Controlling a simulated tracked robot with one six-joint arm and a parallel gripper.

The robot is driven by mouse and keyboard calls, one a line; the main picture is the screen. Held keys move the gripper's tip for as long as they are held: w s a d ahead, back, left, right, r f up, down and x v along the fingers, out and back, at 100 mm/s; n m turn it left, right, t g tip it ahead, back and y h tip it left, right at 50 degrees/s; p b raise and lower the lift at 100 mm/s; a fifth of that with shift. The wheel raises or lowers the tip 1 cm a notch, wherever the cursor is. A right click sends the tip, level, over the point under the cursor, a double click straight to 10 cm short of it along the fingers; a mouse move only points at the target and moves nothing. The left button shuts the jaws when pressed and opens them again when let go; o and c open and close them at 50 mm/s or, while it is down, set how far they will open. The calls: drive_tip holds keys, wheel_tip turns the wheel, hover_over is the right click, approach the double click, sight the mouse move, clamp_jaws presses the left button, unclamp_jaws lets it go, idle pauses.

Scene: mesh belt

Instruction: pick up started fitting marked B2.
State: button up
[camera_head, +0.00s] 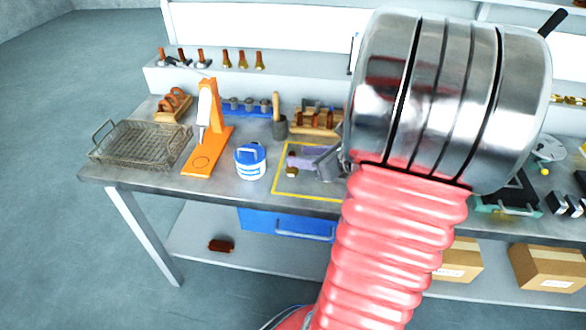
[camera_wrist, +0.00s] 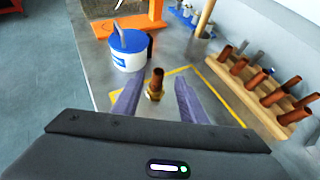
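A fitting (camera_wrist: 156,84) with a copper tube on a brass base stands upright inside the yellow outline on the bench. No B2 marking can be read on it. It also shows small in the head view (camera_head: 291,172). My gripper (camera_wrist: 157,92) is open, its two purple-grey fingers pointing toward the fitting. In the wrist view the fitting appears between the fingertips; I see gaps on both sides and no contact. In the head view my gripper (camera_head: 301,162) is low over the yellow outline, and my arm hides part of the bench.
A blue-lidded white tub (camera_wrist: 128,50) stands left of the fitting. A wooden rack (camera_wrist: 248,86) with several copper pieces stands to the right.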

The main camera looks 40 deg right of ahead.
sight(291, 153)
drive_tip(key=shift+x, duration=2.6)
drive_tip(key=shift+a, duration=0.15)
clamp_jaws()
